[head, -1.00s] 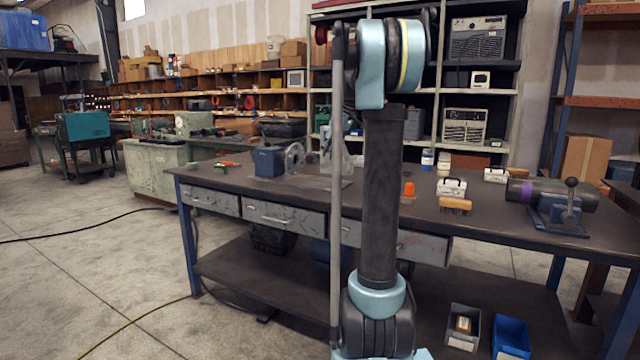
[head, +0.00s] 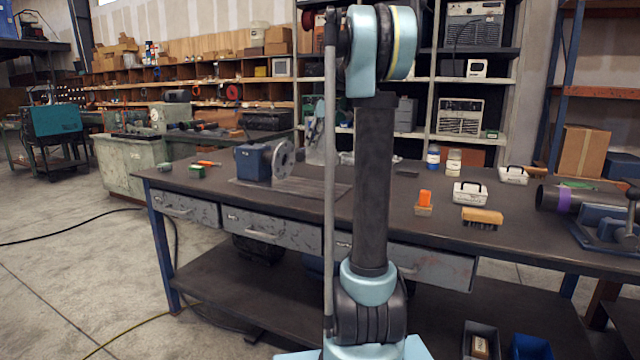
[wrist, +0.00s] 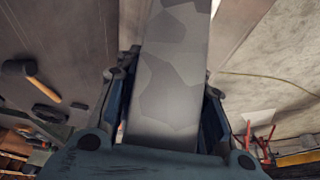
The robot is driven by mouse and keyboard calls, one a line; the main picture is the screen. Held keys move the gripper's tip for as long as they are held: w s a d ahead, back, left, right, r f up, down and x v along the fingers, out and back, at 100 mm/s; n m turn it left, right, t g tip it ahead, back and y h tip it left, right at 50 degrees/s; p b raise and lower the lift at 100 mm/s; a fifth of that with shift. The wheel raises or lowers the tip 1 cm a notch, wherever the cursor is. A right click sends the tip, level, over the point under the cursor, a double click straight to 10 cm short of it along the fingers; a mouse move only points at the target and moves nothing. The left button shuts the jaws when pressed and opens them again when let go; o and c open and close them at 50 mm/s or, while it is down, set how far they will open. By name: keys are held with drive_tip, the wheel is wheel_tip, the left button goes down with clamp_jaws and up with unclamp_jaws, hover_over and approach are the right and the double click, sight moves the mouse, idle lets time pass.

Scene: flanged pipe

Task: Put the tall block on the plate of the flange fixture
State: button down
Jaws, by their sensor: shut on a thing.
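The flange fixture (head: 262,161) stands on the workbench, left of my arm in the head view. It has a blue body with a round grey flange on its right side. Its flat grey plate (head: 312,192) lies on the bench around and to the right of the body; my arm partly crosses in front of it. In the wrist view my gripper (wrist: 165,112) is shut on the tall block (wrist: 175,70), a long grey piece with a mottled surface. The block's far end runs out of the top of the picture. The head view does not show my gripper or the block.
On the bench (head: 400,215), a brush (head: 482,217), an orange-topped item (head: 424,202) and white boxes (head: 470,194) stand right of my arm. A pipe in a blue vise (head: 608,228) is at the far right. A mallet (wrist: 32,80) shows in the wrist view.

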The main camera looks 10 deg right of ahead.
sight(328, 134)
drive_tip(key=shift+d+f, duration=0.1)
drive_tip(key=shift+f, duration=4.7)
drive_tip(key=shift+w, duration=0.1)
drive_tip(key=c, duration=1.1)
unclamp_jaws()
drive_tip(key=shift+o, duration=0.2)
drive_tip(key=shift+r, duration=0.1)
drive_tip(key=v, duration=1.2)
drive_tip(key=s+a+f+m+h, duration=0.1)
drive_tip(key=s+f+m, duration=0.2)
drive_tip(key=s+f, duration=0.7)
drive_tip(key=s+a+f+m+h, duration=0.1)
drive_tip(key=s+f+m, duration=0.3)
drive_tip(key=s+f, duration=0.7)
drive_tip(key=s+a+f+m+h, duration=0.1)
drive_tip(key=s+f+m, duration=0.2)
drive_tip(key=s+f, duration=0.7)
drive_tip(key=s, duration=1)
drive_tip(key=shift+s+a+f+m+h, duration=0.25)
drive_tip(key=shift+a+m+h, duration=0.05)
